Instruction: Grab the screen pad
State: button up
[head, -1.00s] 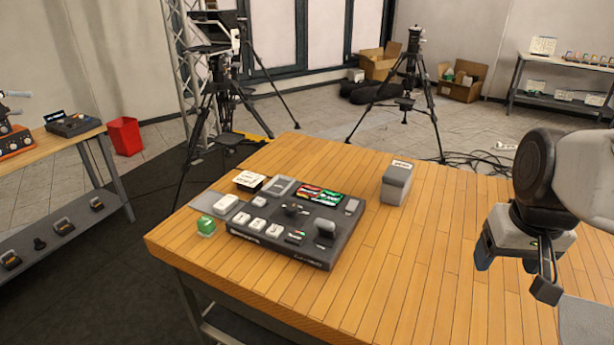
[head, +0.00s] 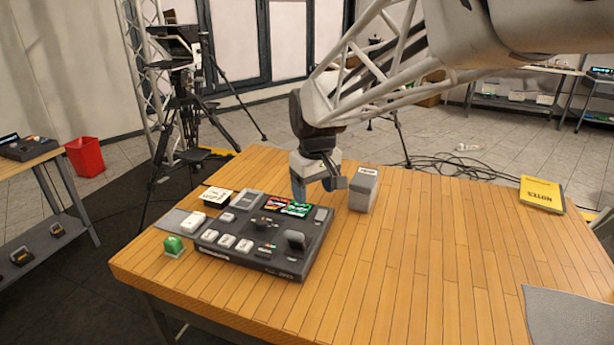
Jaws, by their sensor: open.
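A dark control console (head: 272,262) sits on the wooden table, with white keys, a knob and an upright lever. A red pad (head: 277,203) and a green pad (head: 296,210) with bright faces lie at its far edge. I cannot tell for sure which piece is the screen pad; labels are too small to read. My gripper (head: 319,186) points down and is open, just beyond the console's far right corner and left of a grey labelled box (head: 363,190). Nothing shows between its fingers. Whether it touches anything is unclear.
A green block (head: 174,245) stands left of the console, near a white block (head: 193,223). A black-and-white box (head: 216,196) is behind them. A yellow notebook (head: 542,194) lies at the far right. The table's right half is mostly clear.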

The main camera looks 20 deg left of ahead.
jog(key=s+a+f+n, duration=0.1)
jog(key=a+f+n, duration=0.15)
jog(key=a, duration=0.75)
jog(key=s+a+f+n, duration=0.1)
jog(key=a+f+n, duration=0.15)
jog(key=a, duration=0.75)
jog(key=n, duration=0.2)
send_over(172, 239)
jog(key=shift+g+h, duration=0.3)
jog(key=shift+g, duration=0.1)
notch_tip(172, 239, down, 7)
jog(key=shift+w+a+f, duration=0.1)
jog(key=shift+a+f, duration=0.05)
jog(key=shift+f, duration=1.3)
jog(key=shift+f, duration=2.6)
